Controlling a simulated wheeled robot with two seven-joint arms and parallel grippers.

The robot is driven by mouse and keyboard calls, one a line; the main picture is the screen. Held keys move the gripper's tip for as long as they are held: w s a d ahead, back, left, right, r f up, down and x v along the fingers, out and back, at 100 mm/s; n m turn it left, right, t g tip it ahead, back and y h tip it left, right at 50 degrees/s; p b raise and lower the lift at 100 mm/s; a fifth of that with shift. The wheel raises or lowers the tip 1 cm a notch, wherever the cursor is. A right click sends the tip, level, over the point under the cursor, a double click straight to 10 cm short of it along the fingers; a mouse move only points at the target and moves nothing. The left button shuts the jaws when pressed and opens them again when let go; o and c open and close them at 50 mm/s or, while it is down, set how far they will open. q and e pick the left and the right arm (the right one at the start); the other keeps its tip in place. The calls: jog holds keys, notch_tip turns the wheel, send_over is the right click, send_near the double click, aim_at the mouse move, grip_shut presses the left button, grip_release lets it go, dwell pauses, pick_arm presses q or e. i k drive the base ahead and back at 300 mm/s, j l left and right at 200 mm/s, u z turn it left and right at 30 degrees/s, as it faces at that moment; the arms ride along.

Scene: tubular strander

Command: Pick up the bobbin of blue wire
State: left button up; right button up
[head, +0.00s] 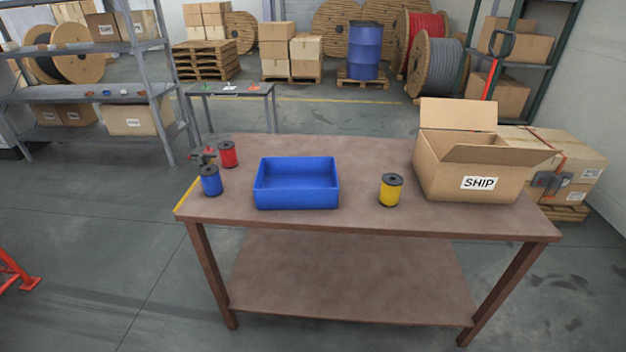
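The bobbin of blue wire (210,181) stands upright at the left end of the brown table (375,160), near its front left corner. It has dark flanges. A red bobbin (228,154) stands just behind it to the right. A small dark and red object (203,156) lies directly behind the blue bobbin; what it is I cannot tell. A yellow bobbin (391,190) stands right of centre. Neither of my grippers shows in the head view.
An open blue bin (297,196) sits between the blue and yellow bobbins. An open SHIP carton (440,171) stands at the table's right end. A grey shelf (160,93) is behind left. The floor before the table is clear.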

aim_at(209, 174)
jog(key=i+j, duration=0.55)
jog(key=j, duration=0.15)
jog(key=i+j, duration=0.55)
jog(key=j, duration=0.2)
jog(key=u, duration=0.05)
